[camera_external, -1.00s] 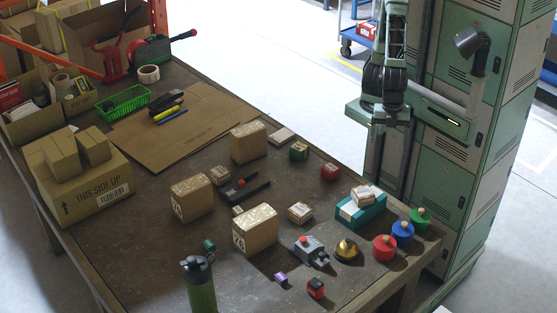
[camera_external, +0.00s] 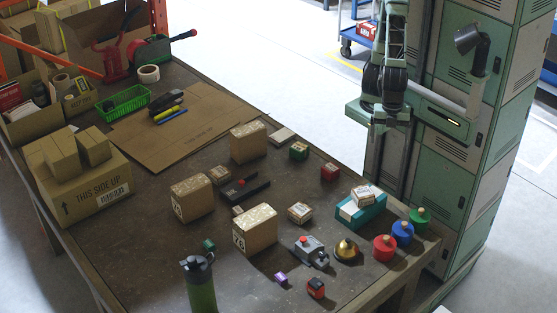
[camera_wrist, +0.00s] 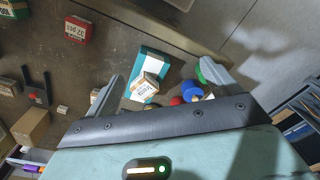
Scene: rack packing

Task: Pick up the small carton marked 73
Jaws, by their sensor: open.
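Several small cartons are in view, and I cannot read 73 on any of them. One small carton (camera_external: 363,195) with a printed label sits on a teal box (camera_external: 350,213); it also shows in the wrist view (camera_wrist: 146,86), between my fingers in the picture. Another small carton (camera_external: 300,212) lies on the table left of the teal box, and one more (camera_external: 220,175) lies farther left. My gripper (camera_external: 377,178) is open and empty, pointing down near the table's right edge; its fingers show in the wrist view (camera_wrist: 161,72).
Taller cartons (camera_external: 255,230) stand on the table (camera_external: 150,255) among the small ones. Red, blue and green weights (camera_external: 384,248) and a brass bell (camera_external: 346,250) stand near the teal box. A green bottle (camera_external: 200,290) is at the front. Green cabinets (camera_external: 450,190) are beside the arm.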

